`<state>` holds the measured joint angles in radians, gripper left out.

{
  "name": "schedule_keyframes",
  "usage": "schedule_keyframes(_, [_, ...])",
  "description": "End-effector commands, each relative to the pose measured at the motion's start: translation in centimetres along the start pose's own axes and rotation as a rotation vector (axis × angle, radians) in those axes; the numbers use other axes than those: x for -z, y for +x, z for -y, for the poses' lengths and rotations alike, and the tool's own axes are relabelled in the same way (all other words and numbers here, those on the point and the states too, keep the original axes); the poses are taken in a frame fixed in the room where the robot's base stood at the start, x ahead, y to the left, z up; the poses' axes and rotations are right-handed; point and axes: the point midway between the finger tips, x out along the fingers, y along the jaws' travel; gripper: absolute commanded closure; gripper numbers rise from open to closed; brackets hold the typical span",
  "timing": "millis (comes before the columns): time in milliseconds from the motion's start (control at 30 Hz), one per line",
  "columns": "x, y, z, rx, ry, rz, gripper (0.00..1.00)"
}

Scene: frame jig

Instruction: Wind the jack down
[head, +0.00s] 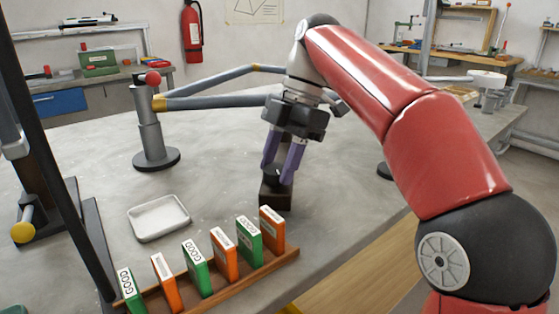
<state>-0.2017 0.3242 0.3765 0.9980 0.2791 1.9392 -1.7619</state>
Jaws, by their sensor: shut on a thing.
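My gripper (281,172) is at the middle of the grey table, pointing down, its purple fingers around a small dark part. That part is the top of a dark, blocky thing (275,195) standing on the table, which looks like the jack. The fingers and the gripper body hide most of its upper part, so its height and any handle cannot be told. A grey tube frame (215,101) with brass-coloured joints runs above the table and passes behind my gripper. Its left end meets a grey post stand (150,135) with a red knob (152,78).
A wooden rack (225,281) of green and orange cards stands at the front, close to the jack. A white tray (159,218) lies left of it. A dark upright with a yellow-ended handle (23,231) stands at the left edge.

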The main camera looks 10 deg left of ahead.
Motion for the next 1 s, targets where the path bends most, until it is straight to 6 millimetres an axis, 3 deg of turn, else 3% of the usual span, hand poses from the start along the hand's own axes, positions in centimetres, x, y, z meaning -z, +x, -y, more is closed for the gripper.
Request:
schedule_keyframes(767, [-0.09, 0.03, -0.08, 0.04, -0.094, 0.002, 0.81])
schedule_keyframes(800, [-0.09, 0.03, -0.08, 0.04, -0.094, 0.002, 0.56])
schedule_keyframes(933, [-0.07, 0.03, -0.08, 0.04, -0.094, 0.001, 0.39])
schedule_keyframes(1000, [-0.06, 0.02, -0.07, 0.04, -0.094, 0.001, 0.37])
